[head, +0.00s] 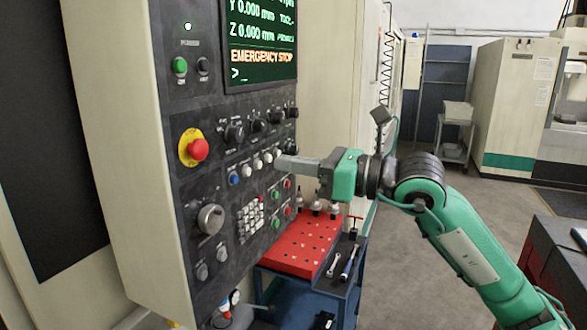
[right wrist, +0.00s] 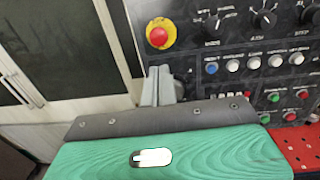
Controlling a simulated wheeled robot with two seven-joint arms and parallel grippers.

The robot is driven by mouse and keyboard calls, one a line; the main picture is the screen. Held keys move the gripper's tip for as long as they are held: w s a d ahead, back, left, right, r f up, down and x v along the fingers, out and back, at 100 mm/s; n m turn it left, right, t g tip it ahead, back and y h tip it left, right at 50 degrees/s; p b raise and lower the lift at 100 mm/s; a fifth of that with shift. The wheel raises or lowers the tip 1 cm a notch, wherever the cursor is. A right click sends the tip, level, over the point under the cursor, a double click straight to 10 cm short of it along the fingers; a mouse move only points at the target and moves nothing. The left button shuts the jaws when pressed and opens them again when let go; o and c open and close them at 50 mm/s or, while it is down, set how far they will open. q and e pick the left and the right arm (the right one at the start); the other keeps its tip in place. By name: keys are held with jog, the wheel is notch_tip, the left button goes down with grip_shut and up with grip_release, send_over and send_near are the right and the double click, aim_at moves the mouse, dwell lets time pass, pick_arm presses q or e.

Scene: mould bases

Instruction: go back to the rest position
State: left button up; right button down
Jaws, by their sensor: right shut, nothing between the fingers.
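My right gripper (head: 284,163) reaches in from the right in the head view, at the control panel (head: 222,185). Its grey fingers are together and hold nothing. The fingertips are in front of the panel near the row of white buttons; I cannot tell whether they touch it. In the right wrist view the shut fingers (right wrist: 160,84) point toward the panel, below the red emergency stop button (right wrist: 158,36). That button, on its yellow plate, also shows in the head view (head: 198,149), left of the fingertips. My left gripper is not in view.
The screen (head: 260,35) reads "EMERGENCY STOP". Below my right arm stands a blue cart with a red perforated plate (head: 300,248), tool holders and wrenches (head: 348,262). A dark-topped red cabinet (head: 560,255) is at the right edge. Grey floor is open between them.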

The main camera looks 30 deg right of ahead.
jog(key=shift+s, duration=0.15)
